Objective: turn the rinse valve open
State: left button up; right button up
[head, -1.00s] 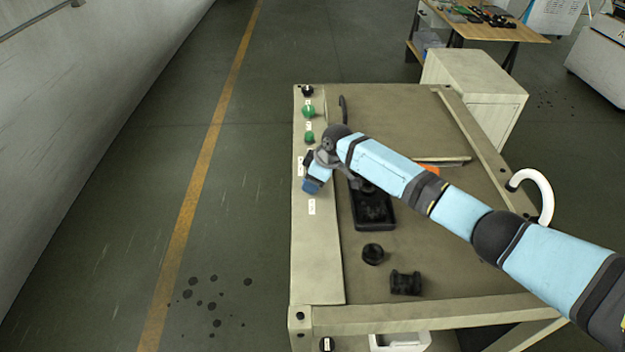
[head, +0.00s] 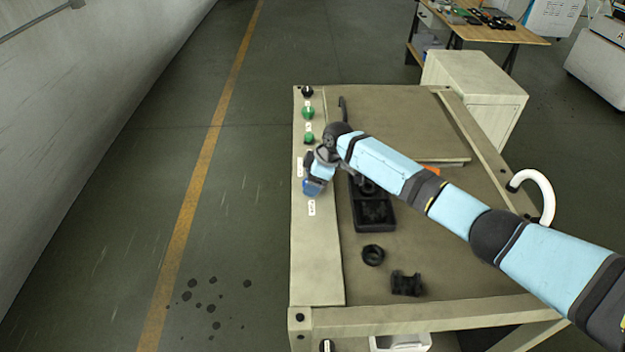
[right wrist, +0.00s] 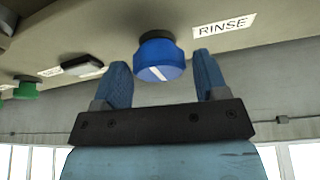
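The rinse valve is a blue round knob (right wrist: 160,60) with a white line across its face, on a dark collar, next to a RINSE label (right wrist: 224,25) in the right wrist view. In the head view the knob (head: 311,187) shows in part beside my right gripper (head: 316,178), near the label (head: 312,208) on the panel strip. My right gripper (right wrist: 166,85) is open in the right wrist view, its two blue fingers apart on either side of the knob. I see a gap between each finger and the knob. My left gripper is not in view.
Two green knobs (head: 308,112) and a black knob (head: 307,91) sit further up the panel strip (head: 318,255). A black tray (head: 373,212), a black ring (head: 373,255) and a black spool-like part (head: 407,284) lie on the bench top. A white curved pipe (head: 546,195) rises at the right.

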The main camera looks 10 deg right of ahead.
jog(key=shift+o, duration=0.4)
jog(key=shift+r, duration=0.1)
jog(key=shift+d+r, duration=0.1)
jog(key=shift+r, duration=0.2)
jog(key=v, duration=1.3)
jog(key=shift+b, duration=0.3)
jog(key=shift+s, duration=0.15)
